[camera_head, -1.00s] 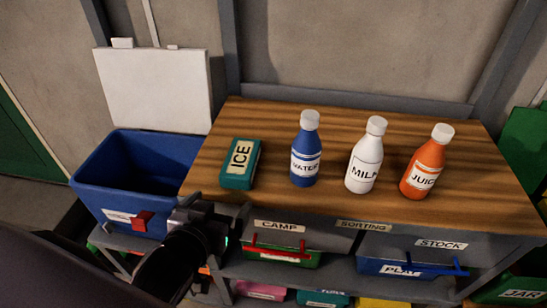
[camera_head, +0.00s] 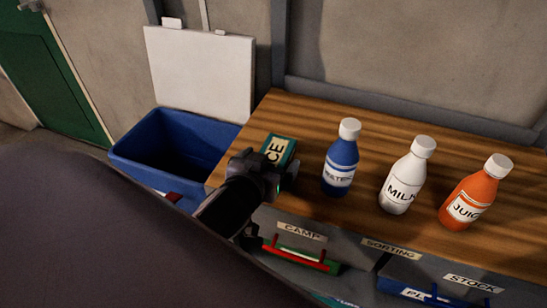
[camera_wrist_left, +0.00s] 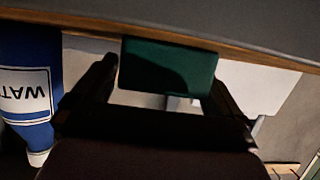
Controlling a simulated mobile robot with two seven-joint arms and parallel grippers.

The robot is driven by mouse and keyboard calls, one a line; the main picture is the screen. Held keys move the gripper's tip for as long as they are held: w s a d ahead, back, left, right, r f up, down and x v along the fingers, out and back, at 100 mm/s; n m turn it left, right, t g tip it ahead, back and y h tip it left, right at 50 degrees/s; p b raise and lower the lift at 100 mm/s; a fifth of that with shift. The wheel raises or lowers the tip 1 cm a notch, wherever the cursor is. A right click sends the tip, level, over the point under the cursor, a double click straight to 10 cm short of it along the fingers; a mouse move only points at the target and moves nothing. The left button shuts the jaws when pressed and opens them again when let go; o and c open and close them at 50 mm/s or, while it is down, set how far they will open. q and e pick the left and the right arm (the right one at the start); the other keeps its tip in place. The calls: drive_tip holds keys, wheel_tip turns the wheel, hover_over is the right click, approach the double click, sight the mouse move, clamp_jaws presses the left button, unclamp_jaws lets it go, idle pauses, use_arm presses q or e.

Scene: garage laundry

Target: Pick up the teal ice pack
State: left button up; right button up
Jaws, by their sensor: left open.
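The teal ice pack (camera_head: 291,147) stands at the left end of the wooden worktop, with its cream label partly hidden behind my left gripper. My left gripper (camera_head: 267,166) is open at the near side of the pack. In the left wrist view, which looks upside down, the ice pack (camera_wrist_left: 168,66) shows between the two spread fingers (camera_wrist_left: 162,85). I cannot tell whether either finger touches it. My right gripper is out of view.
A blue water bottle (camera_head: 341,160), a white milk bottle (camera_head: 406,178) and an orange juice bottle (camera_head: 474,195) stand right of the pack on the worktop (camera_head: 385,130). An open blue bin (camera_head: 135,165) with a raised white lid (camera_head: 200,75) is to the left.

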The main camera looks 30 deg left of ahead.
use_arm(q)
drive_tip(key=shift+w+a+f, duration=0.1)
drive_tip(key=shift+w+f, duration=0.1)
drive_tip(key=shift+w, duration=0.3)
drive_tip(key=c, duration=1.3)
drive_tip(key=shift+o, duration=0.2)
